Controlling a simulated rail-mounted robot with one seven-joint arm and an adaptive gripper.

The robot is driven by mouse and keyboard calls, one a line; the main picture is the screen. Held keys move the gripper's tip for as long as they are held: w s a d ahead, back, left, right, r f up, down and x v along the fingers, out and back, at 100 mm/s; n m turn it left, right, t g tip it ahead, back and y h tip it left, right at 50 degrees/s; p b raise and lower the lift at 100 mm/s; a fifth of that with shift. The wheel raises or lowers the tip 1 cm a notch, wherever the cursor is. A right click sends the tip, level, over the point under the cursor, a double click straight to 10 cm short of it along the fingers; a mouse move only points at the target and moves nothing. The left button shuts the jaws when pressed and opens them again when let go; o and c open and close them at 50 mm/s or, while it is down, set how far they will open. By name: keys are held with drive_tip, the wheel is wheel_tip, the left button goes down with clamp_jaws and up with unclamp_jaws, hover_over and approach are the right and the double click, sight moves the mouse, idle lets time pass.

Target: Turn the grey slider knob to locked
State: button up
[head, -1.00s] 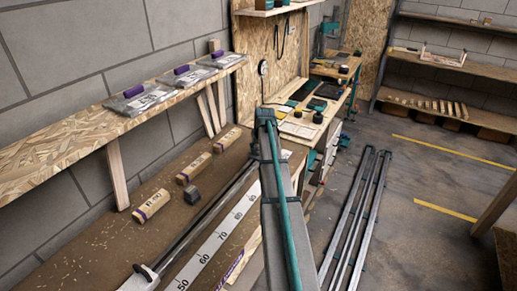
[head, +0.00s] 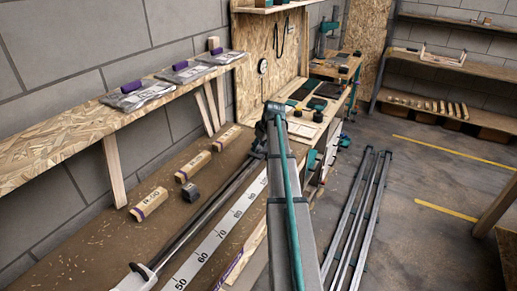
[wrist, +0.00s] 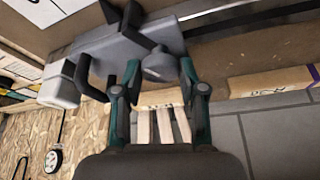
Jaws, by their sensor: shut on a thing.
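In the wrist view, the grey slider (wrist: 120,48) fills the upper left, with a rounded grey knob (wrist: 160,66) on its near side. My gripper (wrist: 159,73) has its two teal-and-dark fingers on either side of the knob, closed on it. The fingertips partly cover the knob's sides, and I cannot read a locked mark. In the head view, the dark end of my gripper (head: 262,141) shows at the far end of the metal rail, just left of my arm. The slider is too small and hidden there to make out.
Several wood blocks (head: 196,166) and a small dark cube (head: 190,192) lie on the bench to the left. A chipboard shelf (head: 75,132) with bags stands above. Long rails (head: 357,215) lie on the floor at right.

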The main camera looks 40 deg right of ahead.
drive_tip(key=shift+d+n+y+b, duration=0.1)
drive_tip(key=shift+n+y+b, duration=0.35)
drive_tip(key=shift+n, duration=0.75)
drive_tip(key=o, duration=1.1)
drive_tip(key=v, duration=1.2)
drive_tip(key=shift+w, duration=0.15)
